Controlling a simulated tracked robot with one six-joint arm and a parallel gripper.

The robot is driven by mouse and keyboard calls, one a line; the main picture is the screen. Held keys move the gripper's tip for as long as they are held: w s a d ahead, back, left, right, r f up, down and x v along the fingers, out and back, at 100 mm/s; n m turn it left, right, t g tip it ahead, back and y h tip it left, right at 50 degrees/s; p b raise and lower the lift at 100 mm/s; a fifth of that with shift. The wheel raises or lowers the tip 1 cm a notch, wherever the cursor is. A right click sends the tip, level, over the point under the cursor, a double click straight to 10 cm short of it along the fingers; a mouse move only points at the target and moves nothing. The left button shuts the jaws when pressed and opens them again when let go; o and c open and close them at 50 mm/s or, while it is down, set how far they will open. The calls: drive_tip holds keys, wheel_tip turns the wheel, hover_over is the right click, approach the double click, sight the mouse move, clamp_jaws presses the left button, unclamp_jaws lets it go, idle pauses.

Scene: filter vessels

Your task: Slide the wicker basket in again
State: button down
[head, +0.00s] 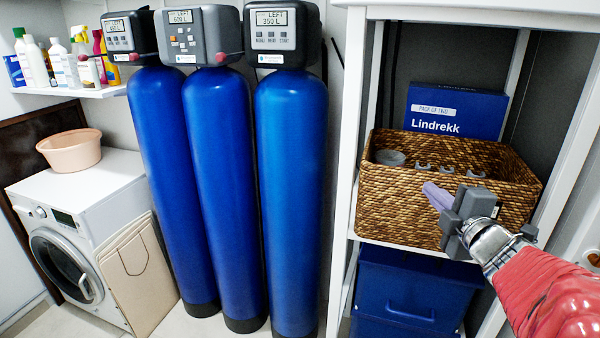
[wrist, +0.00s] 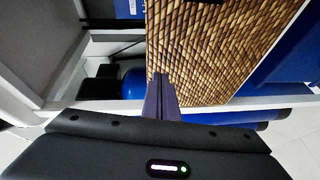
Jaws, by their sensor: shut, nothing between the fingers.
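The wicker basket (head: 410,212) is brown and woven and sits on the middle shelf (head: 420,249) of the white rack at the right. It holds several grey fittings. Its front overhangs the shelf edge a little, as far as I can tell. My gripper (head: 430,190) is in front of the basket's front wall, with its purple fingers together and empty. In the wrist view the basket's woven wall (wrist: 215,50) fills the upper middle, and the closed fingertips (wrist: 160,78) point at it near its edge. I cannot tell whether they touch it.
A blue Lindrekk box (head: 455,112) stands behind the basket. A blue bin (head: 405,290) is on the shelf below. White rack posts (head: 347,130) flank the basket. Blue filter vessels (head: 288,190) stand to the left, then a washing machine (head: 85,225).

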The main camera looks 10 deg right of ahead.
drive_tip(key=s+d+f+n+t+y, duration=0.1)
drive_tip(key=s+f+n+y, duration=0.3)
drive_tip(key=s, duration=0.9)
drive_tip(key=shift+d+f, duration=0.45)
drive_tip(key=shift+f, duration=0.3)
drive_tip(key=w+d, duration=0.1)
drive_tip(key=w, duration=1.2)
drive_tip(key=shift+d, duration=0.4)
